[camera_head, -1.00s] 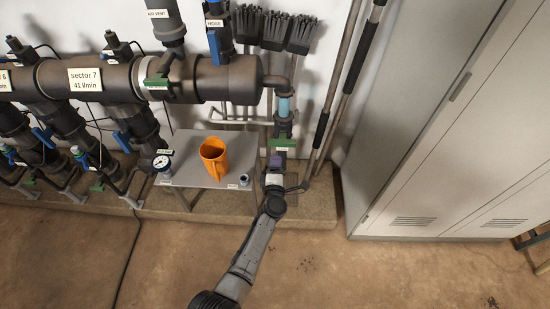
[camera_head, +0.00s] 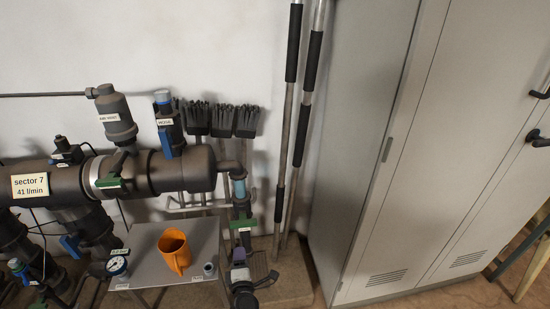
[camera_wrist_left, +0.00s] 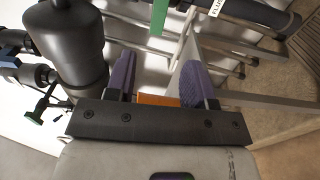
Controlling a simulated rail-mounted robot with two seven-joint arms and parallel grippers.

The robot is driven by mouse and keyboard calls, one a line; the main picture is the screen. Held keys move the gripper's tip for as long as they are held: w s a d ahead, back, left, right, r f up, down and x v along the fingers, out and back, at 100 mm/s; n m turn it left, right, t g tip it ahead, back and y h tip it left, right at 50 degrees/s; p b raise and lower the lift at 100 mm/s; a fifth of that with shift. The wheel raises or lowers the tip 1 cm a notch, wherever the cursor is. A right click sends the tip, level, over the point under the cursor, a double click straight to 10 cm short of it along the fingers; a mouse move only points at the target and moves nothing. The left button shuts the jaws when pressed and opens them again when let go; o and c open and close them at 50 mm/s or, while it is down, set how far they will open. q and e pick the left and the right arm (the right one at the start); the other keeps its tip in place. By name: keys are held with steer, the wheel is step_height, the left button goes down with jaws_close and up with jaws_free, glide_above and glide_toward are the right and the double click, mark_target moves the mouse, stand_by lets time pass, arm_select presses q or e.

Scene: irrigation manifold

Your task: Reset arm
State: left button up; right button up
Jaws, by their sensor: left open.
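A strip of the orange jug (camera_wrist_left: 158,99) shows beyond the gap between the fingers. A green part (camera_wrist_left: 159,16) shows above the gap. I cannot tell from these views how close the fingers are to the pipe. My right gripper is not in view.
The small table (camera_head: 205,236) holds the orange jug (camera_head: 174,250), a pressure gauge (camera_head: 117,266) and a small fitting (camera_head: 208,269). The dark manifold pipe (camera_head: 185,172) runs behind at left. Brushes (camera_head: 222,120), upright poles (camera_head: 301,115) and a grey cabinet (camera_head: 390,160) stand at back and right.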

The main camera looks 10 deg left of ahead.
arm_select(q)
steer(key=d+f+m+h, duration=0.2)
steer(key=d+m+h, duration=0.4)
steer(key=s+d+r+m+g+h, duration=0.2)
steer(key=r+m+g+h, duration=0.1)
steer(key=r+m, duration=0.3)
steer(key=s+d+r+m+g+h, duration=0.25)
steer(key=r+m+h, duration=0.2)
steer(key=m, duration=0.35)
steer(key=s+a+r+m+g+y+p, duration=0.15)
steer(key=s+a+r+y+p, duration=0.35)
steer(key=s, duration=0.5)
steer(key=s+a+r+m+g+y+p, duration=0.1)
steer(key=s+a+r+g+y+p, duration=0.1)
steer(key=s+a+r+p, duration=0.6)
steer(key=s+m+g+p, duration=0.1)
steer(key=s+g+p, duration=0.55)
steer(key=s, duration=1.45)
step_height(320, 180, up, 36)
steer(key=t+p, duration=0.2)
steer(key=p, duration=3.6)
steer(key=shift+w+y, duration=0.15)
steer(key=shift+y, duration=0.2)
